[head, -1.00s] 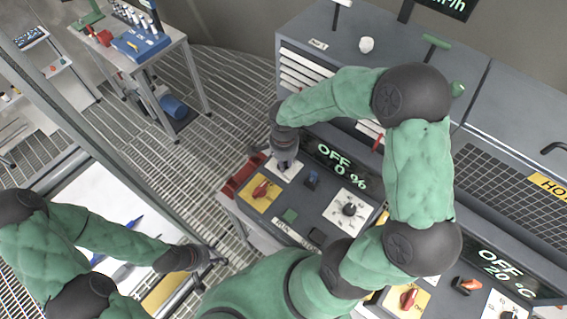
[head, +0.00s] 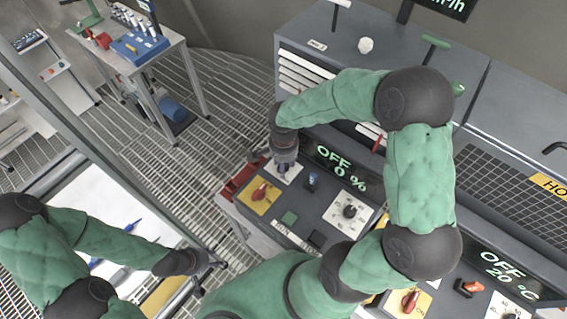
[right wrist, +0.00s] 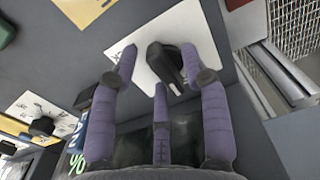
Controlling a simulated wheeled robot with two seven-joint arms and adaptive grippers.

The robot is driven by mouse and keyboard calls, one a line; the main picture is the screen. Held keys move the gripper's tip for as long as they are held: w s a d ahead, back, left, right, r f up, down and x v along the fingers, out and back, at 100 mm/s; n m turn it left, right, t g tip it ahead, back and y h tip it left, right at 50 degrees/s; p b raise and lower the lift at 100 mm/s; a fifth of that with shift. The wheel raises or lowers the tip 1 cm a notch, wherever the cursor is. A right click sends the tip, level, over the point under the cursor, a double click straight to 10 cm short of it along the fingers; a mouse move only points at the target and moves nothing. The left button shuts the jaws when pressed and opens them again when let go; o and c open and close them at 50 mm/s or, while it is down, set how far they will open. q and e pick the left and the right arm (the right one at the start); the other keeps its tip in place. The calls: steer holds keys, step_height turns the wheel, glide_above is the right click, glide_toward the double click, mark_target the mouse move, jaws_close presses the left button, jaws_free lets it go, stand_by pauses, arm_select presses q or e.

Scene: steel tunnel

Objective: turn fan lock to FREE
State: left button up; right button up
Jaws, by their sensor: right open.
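The fan panel (head: 318,204) has a display reading OFF 0 % (head: 335,162). A black selector knob (right wrist: 165,62) sits on a white plate (right wrist: 205,38) at the panel's far left corner; I take it as the fan lock. My right gripper (head: 284,168) is over this plate and largely covers it in the head view. In the right wrist view its purple fingers (right wrist: 158,65) are open, spread around the knob's sides, with no clear grip. The plate's lettering is unreadable. My left gripper (head: 213,272) is open and empty at lower left, away from the panel.
The panel also has a red switch on a yellow plate (head: 272,202), a blue rocker (head: 312,180), a green button (head: 289,218) and a white dial (head: 350,211). The OFF 20 °C panel (head: 497,268) is at right. A workbench (head: 170,48) stands at upper left.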

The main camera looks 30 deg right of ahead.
step_height(320, 180, up, 12)
stand_by(0.6)
stand_by(0.4)
